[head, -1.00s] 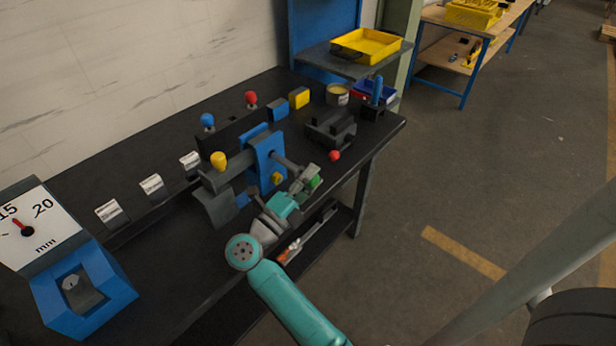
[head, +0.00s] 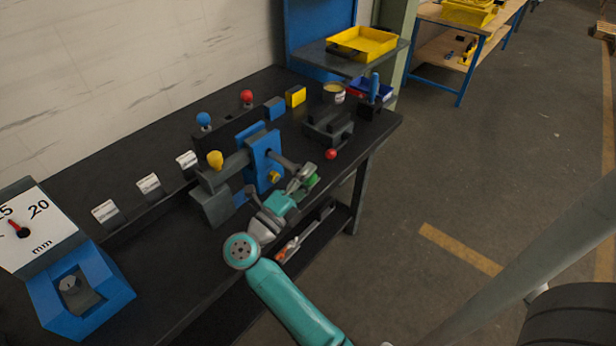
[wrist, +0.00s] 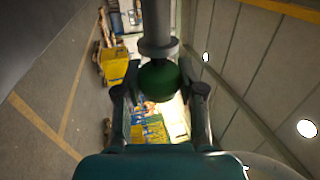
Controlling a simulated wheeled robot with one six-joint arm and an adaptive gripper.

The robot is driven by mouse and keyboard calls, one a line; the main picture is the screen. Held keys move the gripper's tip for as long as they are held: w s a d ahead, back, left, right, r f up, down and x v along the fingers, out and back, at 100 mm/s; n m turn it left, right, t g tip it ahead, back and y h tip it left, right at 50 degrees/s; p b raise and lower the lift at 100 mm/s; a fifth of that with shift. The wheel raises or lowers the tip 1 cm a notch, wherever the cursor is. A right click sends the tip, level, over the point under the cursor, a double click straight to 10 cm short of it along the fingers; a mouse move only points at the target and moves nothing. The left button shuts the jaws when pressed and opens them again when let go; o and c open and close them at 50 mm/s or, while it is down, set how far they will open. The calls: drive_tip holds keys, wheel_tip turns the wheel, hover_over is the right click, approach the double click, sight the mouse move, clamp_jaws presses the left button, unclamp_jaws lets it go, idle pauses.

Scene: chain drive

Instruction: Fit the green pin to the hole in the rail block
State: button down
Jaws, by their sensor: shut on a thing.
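In the wrist view, my gripper (wrist: 157,92) is shut on the round green knob of the green pin (wrist: 157,82), with a finger on each side. A grey shaft with a collar (wrist: 158,47) extends from the knob, away from my palm. In the head view, only a bit of the green pin (head: 312,180) shows between the fingers.
A grey rod (head: 284,162) passes by the blue plate towards my gripper. A dark stepped block (head: 329,124) and a red knob (head: 331,154) are close behind.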

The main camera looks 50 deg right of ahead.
sight(292, 165)
drive_tip(key=shift+w+a, duration=0.1)
drive_tip(key=shift+w, duration=2.5)
idle(0.3)
drive_tip(key=c, duration=0.6)
unclamp_jaws()
drive_tip(key=shift+s, duration=4.2)
